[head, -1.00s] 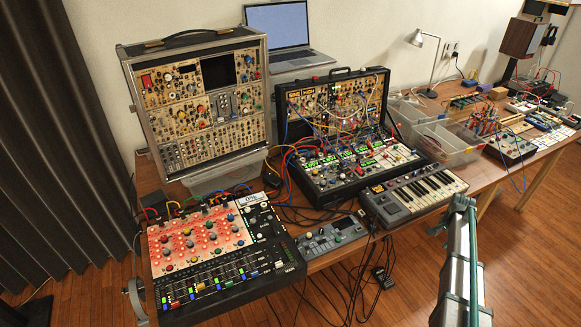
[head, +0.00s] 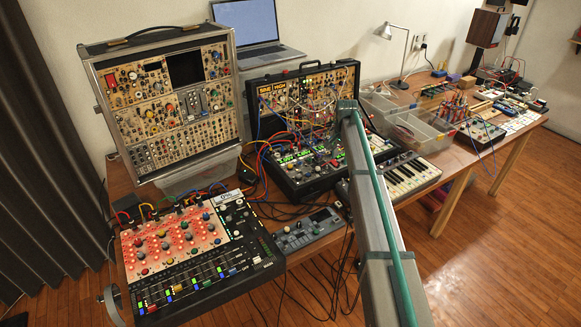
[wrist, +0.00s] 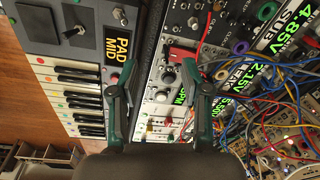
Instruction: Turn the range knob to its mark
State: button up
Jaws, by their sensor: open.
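My gripper (wrist: 160,70) is open in the wrist view, its two green-edged fingers apart with nothing between them in grasp. In the head view my arm reaches over the patched black synth case (head: 300,180), and my gripper is hidden there.
A small keyboard (wrist: 75,95) lies left of the panel in the wrist view. Patch cables (wrist: 265,85) crowd the right. In the head view a red-faced mixer (head: 165,245) stands front left, a tall synth case (head: 165,100) behind it, and clear bins (head: 420,130) to the right.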

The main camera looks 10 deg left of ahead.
aim_at(290, 165)
jog(key=s+a+r+n+g+b, duration=0.1)
jog(key=a+r+n, duration=0.15)
jog(key=a, duration=0.75)
jog(key=a+r+n, duration=0.1)
jog(key=a+r, duration=0.3)
jog(key=a, duration=0.6)
jog(key=shift+m, duration=0.25)
jog(key=f, duration=0.3)
jog(key=f+p, duration=0.1)
jog(key=f, duration=0.3)
jog(key=f+p, duration=0.1)
jog(key=f, duration=0.2)
jog(key=shift+s+a+f, duration=0.1)
jog(key=shift+s+f, duration=0.15)
jog(key=shift+f, duration=0.05)
grip_shut()
